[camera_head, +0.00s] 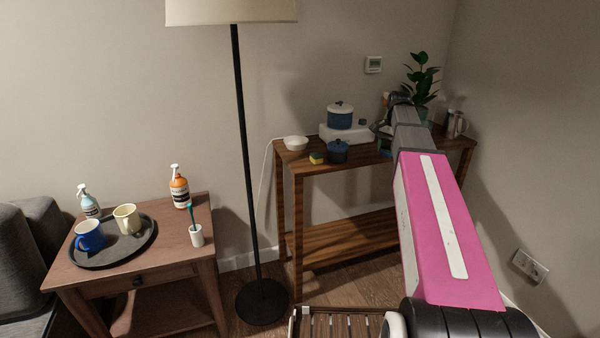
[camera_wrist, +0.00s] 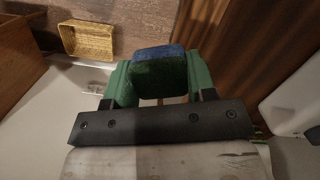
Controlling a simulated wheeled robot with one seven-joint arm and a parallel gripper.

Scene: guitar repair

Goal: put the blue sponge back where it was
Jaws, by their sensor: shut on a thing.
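A blue sponge (camera_wrist: 158,52) with a dark green side sits between the green fingers of my gripper (camera_wrist: 161,79) in the wrist view. The fingers are shut on its two sides. In the head view my arm reaches over the right part of the wooden console table (camera_head: 350,183), and its far end hides part of the tabletop. I cannot make out the blue sponge in the head view. A different sponge, yellow and green (camera_head: 316,158), lies on the console table.
A white bowl (camera_head: 296,143), a dark blue pot (camera_head: 337,152), a pot on a white block (camera_head: 340,117) and a plant (camera_head: 421,80) stand on the console table. A floor lamp (camera_head: 243,150) stands left of it. The wrist view shows a wicker basket (camera_wrist: 86,41).

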